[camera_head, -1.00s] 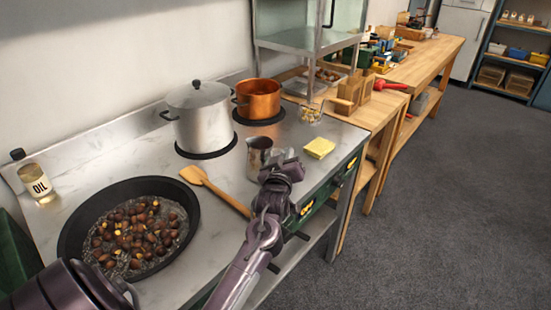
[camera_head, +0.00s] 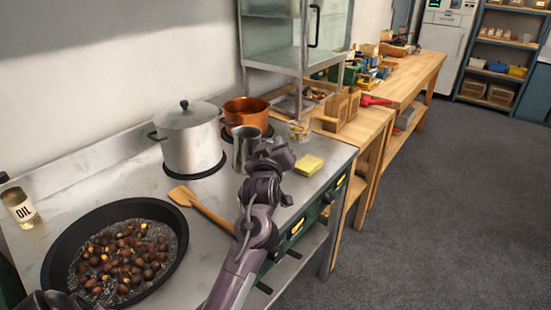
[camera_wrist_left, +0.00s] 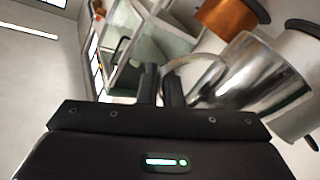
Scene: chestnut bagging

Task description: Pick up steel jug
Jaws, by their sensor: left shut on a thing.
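The steel jug (camera_head: 243,149) is a small shiny metal jug, upright or nearly so, in front of the copper pot in the head view. It appears raised off the steel counter. My left gripper (camera_head: 270,158) is on its near right side. In the left wrist view the gripper's two black fingers (camera_wrist_left: 161,86) are close together at the jug's handle side, and the jug's shiny body (camera_wrist_left: 250,80) lies right of them. The fingers are shut on the jug; the exact contact is partly hidden. My right gripper is not in view.
A lidded steel pot (camera_head: 191,140) and a copper pot (camera_head: 246,111) stand behind the jug. A yellow sponge (camera_head: 309,165) lies to the right, a wooden spatula (camera_head: 203,208) to the left. A pan (camera_head: 170,262) of chestnuts and an oil bottle (camera_head: 20,208) are further left.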

